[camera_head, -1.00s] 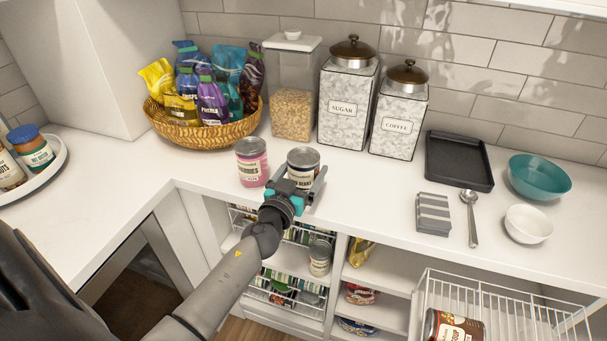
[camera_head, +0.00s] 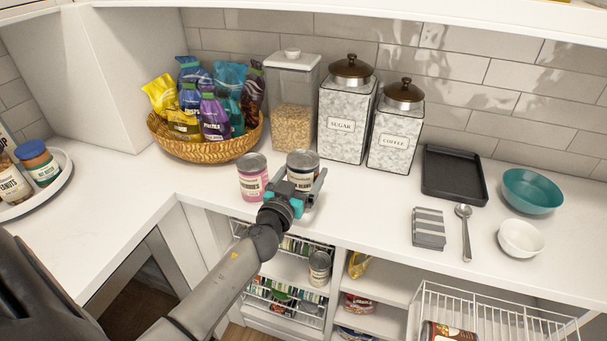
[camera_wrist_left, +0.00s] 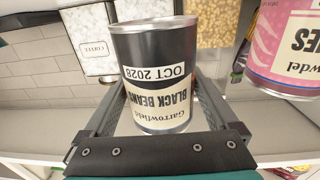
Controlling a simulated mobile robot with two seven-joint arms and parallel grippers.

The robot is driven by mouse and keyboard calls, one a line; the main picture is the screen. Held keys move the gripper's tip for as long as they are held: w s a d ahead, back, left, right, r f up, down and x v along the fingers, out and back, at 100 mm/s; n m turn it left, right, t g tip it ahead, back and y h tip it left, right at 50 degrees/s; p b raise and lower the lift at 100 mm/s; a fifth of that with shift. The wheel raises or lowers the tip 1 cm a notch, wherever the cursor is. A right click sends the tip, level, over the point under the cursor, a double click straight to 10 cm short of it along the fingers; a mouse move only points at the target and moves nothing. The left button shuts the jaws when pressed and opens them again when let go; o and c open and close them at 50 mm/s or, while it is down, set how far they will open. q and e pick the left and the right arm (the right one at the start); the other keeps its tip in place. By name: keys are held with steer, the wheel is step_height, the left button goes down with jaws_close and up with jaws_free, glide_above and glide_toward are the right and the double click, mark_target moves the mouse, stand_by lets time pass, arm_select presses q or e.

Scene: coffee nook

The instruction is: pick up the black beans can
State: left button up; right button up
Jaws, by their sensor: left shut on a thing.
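The black beans can (camera_head: 303,173) is dark with a cream label and a silver top, seen above the counter's front edge in the head view. My left gripper (camera_head: 292,193) is shut around its sides. In the left wrist view the can (camera_wrist_left: 155,75) stands between both fingers, with its lettering upside down. The can sits higher than the pink can beside it, apparently raised a little off the counter; the gripper hides its base in the head view. My right gripper is not in view.
A pink can (camera_head: 253,180) stands close on the left. A basket of bags (camera_head: 205,150), a cereal container (camera_head: 291,110) and sugar (camera_head: 345,115) and coffee (camera_head: 396,135) canisters stand behind. A black tray (camera_head: 454,176) and bowls are to the right. Open shelves lie below.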

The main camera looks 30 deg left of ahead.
arm_select(q)
step_height(320, 180, up, 16)
steer(key=p, duration=0.7)
steer(key=shift+p, duration=0.3)
